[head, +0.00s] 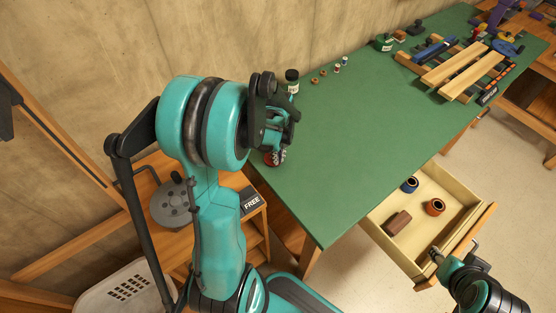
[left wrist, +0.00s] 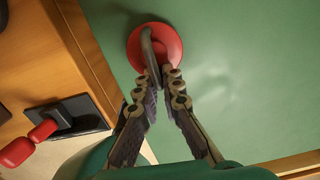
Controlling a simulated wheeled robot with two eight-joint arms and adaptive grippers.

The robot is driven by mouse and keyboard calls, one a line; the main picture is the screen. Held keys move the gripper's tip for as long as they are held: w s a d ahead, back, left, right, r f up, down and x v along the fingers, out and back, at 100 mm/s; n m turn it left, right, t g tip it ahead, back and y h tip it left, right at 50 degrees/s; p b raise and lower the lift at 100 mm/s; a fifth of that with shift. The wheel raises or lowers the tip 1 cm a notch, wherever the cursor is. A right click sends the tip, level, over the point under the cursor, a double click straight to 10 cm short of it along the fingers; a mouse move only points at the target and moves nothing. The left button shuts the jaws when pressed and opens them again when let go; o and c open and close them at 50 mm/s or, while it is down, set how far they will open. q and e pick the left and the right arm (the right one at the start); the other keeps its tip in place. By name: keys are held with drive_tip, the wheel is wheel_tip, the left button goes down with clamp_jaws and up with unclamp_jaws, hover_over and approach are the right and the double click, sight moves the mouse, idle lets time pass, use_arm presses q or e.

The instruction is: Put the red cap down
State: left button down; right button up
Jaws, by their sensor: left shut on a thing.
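The red cap (left wrist: 170,38) is a round red disc with a grey bent handle, seen over the green bench top (left wrist: 240,80) in the left wrist view. My left gripper (left wrist: 160,76) is shut on the cap's handle. In the head view, my left gripper (head: 277,145) points down at the left edge of the green bench, with a bit of the red cap (head: 270,159) showing below it. I cannot tell whether the cap touches the bench. My right gripper (head: 440,256) is near the front of the open drawer; its finger state is unclear.
The open drawer (head: 398,243) holds a brown block (head: 398,223), a blue ring-like part (head: 410,184) and an orange one (head: 435,207). A dark jar (head: 292,80) stands behind my left gripper. Wooden strips (head: 455,62) lie at the far end. The bench's near middle is clear.

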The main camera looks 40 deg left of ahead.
use_arm(q)
drive_tip(key=shift+f, duration=0.3)
drive_tip(key=shift+f, duration=0.1)
drive_tip(key=shift+f, duration=0.15)
drive_tip(key=c, duration=1.7)
unclamp_jaws()
